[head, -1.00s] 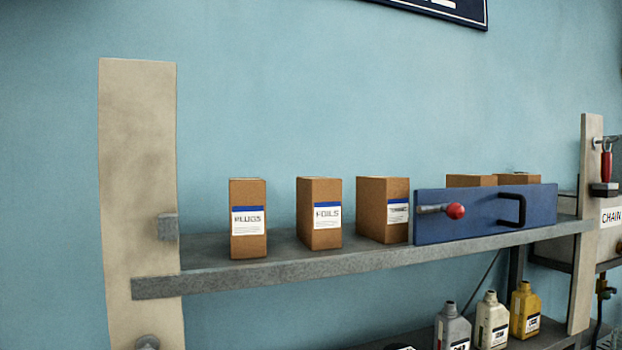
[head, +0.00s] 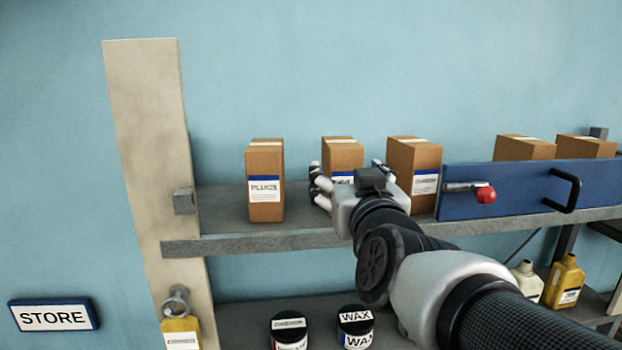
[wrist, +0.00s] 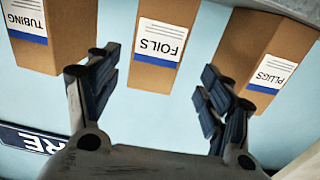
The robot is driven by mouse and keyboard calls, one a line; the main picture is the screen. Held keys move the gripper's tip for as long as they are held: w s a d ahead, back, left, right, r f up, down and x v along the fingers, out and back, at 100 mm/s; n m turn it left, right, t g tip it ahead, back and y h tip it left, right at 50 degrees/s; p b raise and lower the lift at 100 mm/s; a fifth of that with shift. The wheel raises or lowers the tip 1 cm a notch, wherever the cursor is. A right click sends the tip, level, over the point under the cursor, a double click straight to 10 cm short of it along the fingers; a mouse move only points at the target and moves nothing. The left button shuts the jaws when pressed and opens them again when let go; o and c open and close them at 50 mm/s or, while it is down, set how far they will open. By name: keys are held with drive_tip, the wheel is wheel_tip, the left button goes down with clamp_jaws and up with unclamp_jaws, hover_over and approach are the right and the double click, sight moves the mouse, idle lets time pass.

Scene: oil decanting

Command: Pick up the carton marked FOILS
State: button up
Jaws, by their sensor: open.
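The FOILS carton (head: 343,153) is a brown box with a white and blue label, standing on the upper shelf between two other cartons. In the head view my gripper (head: 346,178) is in front of it and hides most of its label and lower part. In the wrist view, which is upside down, the FOILS carton (wrist: 162,45) shows its label readably, ahead of and between the two spread fingers. My gripper (wrist: 160,95) is open and empty. I cannot tell whether the fingers are beside the carton or still short of it.
The PLUGS carton (head: 265,170) stands to the left and the TUBING carton (head: 414,165) to the right, each with a gap. A blue panel (head: 540,188) with a red knob covers the shelf front farther right. Round WAX tins (head: 355,325) stand on the lower shelf.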

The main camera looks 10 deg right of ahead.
sight(343, 170)
drive_tip(key=w, duration=0.4)
drive_tip(key=shift+w+d, duration=0.1)
drive_tip(key=shift+w, duration=0.15)
drive_tip(key=w, duration=0.3)
drive_tip(key=w+p, duration=0.1)
drive_tip(key=w, duration=0.1)
drive_tip(key=shift+w+d+f, duration=0.2)
drive_tip(key=shift+d+f, duration=0.1)
drive_tip(key=shift+d, duration=0.1)
drive_tip(key=shift+s, duration=0.2)
drive_tip(key=shift+c, duration=0.5)
drive_tip(key=shift+w, duration=0.1)
drive_tip(key=shift+c, duration=1.3)
drive_tip(key=c, duration=0.9)
drive_tip(key=shift+r, duration=0.1)
drive_tip(key=shift+c, duration=0.6)
drive_tip(key=shift+r, duration=0.1)
